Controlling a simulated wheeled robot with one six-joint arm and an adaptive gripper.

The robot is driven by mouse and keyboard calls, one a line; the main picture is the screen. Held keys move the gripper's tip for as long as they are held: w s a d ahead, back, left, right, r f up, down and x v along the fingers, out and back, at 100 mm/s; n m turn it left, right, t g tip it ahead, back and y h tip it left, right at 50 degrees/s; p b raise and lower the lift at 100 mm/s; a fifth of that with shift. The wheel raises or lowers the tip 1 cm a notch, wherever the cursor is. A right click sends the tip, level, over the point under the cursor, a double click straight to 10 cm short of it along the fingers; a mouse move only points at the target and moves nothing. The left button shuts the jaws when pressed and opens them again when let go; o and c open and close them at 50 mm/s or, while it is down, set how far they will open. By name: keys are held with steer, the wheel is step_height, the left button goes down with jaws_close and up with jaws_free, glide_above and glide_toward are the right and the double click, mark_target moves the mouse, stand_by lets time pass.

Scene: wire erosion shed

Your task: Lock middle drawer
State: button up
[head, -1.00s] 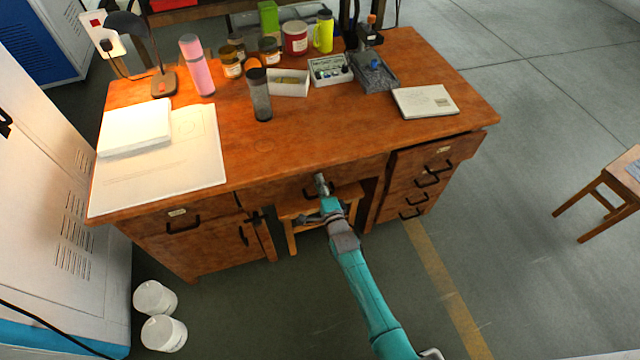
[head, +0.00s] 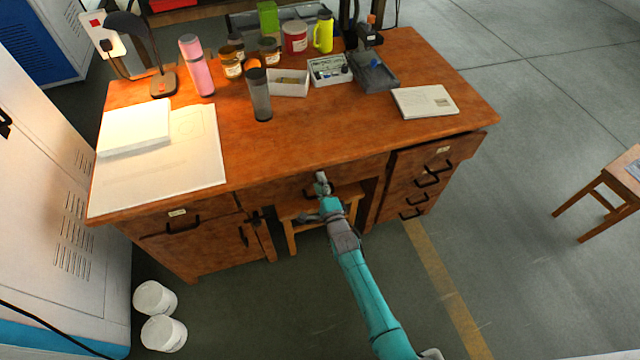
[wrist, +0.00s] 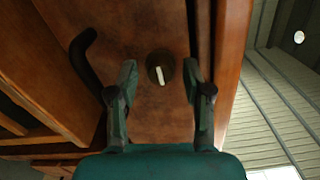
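The middle drawer (head: 272,190) is the wide brown front under the desk top. It looks closed, flush with the desk. My gripper (head: 322,180) is in front of it, partly hiding its dark handle. In the wrist view the drawer front (wrist: 125,30) fills the middle, with the black handle (wrist: 84,62) to the left. A round dark lock (wrist: 160,68) with a pale upright slot or key bit, slightly tilted, sits between the fingertips. My gripper (wrist: 160,80) is open, one finger on either side of the lock, with small gaps visible.
The desk top edge (wrist: 232,65) runs close beside the right finger in the wrist view. A wooden stool (head: 290,232) stands under the drawer. Drawers with black handles (head: 425,178) are to the right, a cupboard (head: 205,245) to the left. White tubs (head: 163,333) stand on the floor.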

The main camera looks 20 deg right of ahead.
steer(key=shift+s, duration=0.15)
steer(key=s, duration=1.1)
steer(key=shift+s, duration=0.35)
steer(key=s+r+n+g, duration=0.1)
steer(key=s+r+n, duration=0.15)
steer(key=s, duration=0.65)
steer(key=s+r+n, duration=0.1)
steer(key=s+n, duration=0.3)
steer(key=s, duration=0.5)
steer(key=s+r+n+g, duration=0.15)
steer(key=s+n, duration=0.25)
steer(key=s, duration=0.4)
steer(key=s+r+n, duration=0.9)
steer(key=s+r, duration=0.6)
steer(key=r, duration=0.1)
steer(key=shift+s+r+g, duration=0.15)
steer(key=shift+s+g, duration=0.15)
steer(key=shift+g, duration=0.05)
steer(key=shift+n, duration=0.25)
